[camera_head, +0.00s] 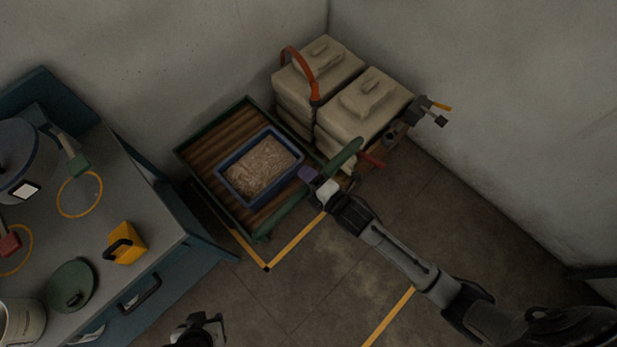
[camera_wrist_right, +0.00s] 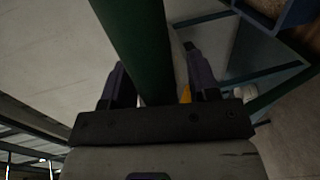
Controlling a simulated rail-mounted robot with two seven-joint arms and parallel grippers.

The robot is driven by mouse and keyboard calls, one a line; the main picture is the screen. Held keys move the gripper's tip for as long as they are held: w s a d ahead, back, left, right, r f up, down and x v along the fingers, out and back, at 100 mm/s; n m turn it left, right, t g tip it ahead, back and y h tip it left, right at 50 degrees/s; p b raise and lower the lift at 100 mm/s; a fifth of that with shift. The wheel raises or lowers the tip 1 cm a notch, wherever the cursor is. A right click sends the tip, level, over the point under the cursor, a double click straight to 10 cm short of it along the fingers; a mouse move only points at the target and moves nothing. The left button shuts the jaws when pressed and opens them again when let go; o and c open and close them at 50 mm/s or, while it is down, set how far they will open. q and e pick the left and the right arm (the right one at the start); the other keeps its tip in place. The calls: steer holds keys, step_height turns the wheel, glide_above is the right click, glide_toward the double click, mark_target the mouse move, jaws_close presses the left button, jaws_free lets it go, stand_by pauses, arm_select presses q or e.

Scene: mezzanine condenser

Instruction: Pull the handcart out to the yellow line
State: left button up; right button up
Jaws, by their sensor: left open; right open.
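The handcart has a slatted wooden deck and a green frame (camera_head: 184,153); it stands against the wall in the head view. Its green handle bar (camera_head: 345,158) crosses the cart's near right side. My right gripper (camera_head: 314,181) is at the middle of this bar. In the right wrist view the handle bar (camera_wrist_right: 143,40) runs between the open fingers of my right gripper (camera_wrist_right: 160,80). One yellow line (camera_head: 388,318) lies on the floor, partly hidden by my right arm. Another yellow marking (camera_head: 292,243) makes a corner by the cart. My left gripper (camera_head: 214,324) is open at the bottom edge, away from the cart.
A blue tub (camera_head: 230,190) of grainy material sits on the cart. Beige canisters (camera_head: 365,110), one with an orange-red hose or strap, stand behind on the right. A blue workbench (camera_head: 150,210) fills the left side. Open floor (camera_head: 300,290) lies in front of the cart.

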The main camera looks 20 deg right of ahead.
steer(key=shift+c, duration=0.4)
jaws_close()
